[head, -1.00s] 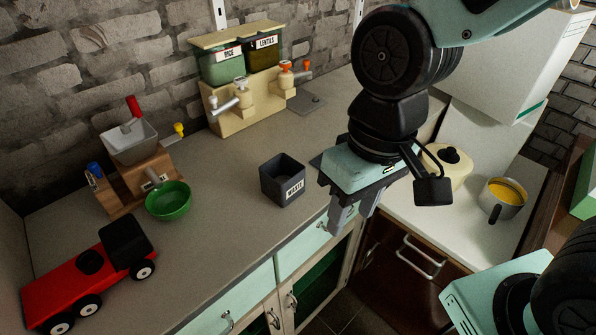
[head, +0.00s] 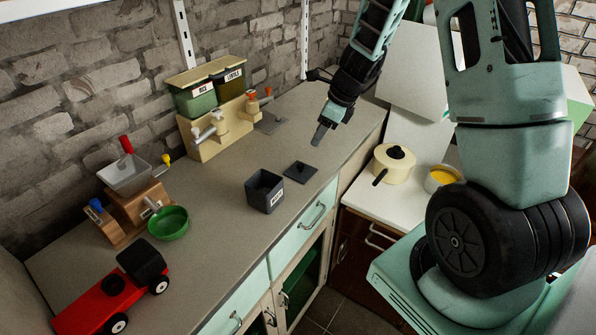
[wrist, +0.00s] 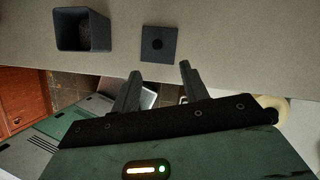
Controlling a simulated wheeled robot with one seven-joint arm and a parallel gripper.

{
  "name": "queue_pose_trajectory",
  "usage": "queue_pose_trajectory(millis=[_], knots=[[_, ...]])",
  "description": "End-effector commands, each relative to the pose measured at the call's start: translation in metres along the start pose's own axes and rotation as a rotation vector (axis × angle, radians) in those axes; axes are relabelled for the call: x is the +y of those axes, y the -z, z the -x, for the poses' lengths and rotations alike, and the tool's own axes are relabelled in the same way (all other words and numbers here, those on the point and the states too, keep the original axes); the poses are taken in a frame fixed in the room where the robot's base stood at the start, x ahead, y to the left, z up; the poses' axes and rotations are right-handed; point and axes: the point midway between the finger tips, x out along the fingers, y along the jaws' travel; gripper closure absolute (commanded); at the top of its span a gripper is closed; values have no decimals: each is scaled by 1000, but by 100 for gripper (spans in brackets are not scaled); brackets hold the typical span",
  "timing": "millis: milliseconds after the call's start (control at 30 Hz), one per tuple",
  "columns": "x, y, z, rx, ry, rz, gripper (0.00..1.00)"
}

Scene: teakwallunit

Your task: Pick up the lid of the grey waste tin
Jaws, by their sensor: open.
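The grey waste tin (head: 265,191) stands open on the counter, its label facing front. My gripper (head: 321,134) is open and empty, above the counter and beyond the lid in the head view. In the wrist view both fingers of my gripper (wrist: 158,82) are spread apart, with a gap between them and the lid.
A dispenser with rice and lentils bins (head: 216,110) stands at the wall. A grinder (head: 130,190), green bowl (head: 168,222) and red truck (head: 100,297) are at left. A cream pot (head: 394,163) sits on the white surface at right. Counter around the lid is clear.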

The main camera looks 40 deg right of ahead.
Motion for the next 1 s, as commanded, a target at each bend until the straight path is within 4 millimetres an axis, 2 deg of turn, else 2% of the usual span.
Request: queue_pose_trajectory(millis=[100, 300, 567, 800, 1000], knots=[[1, 1, -26, 2, -4, -2, 55], [0, 0, -58, 0, -2, 1, 55], [3, -1, -76, 1, -3, 2, 55], [6, -1, -110, 0, -2, 1, 55], [5, -2, -119, 0, 0, 4, 55]])
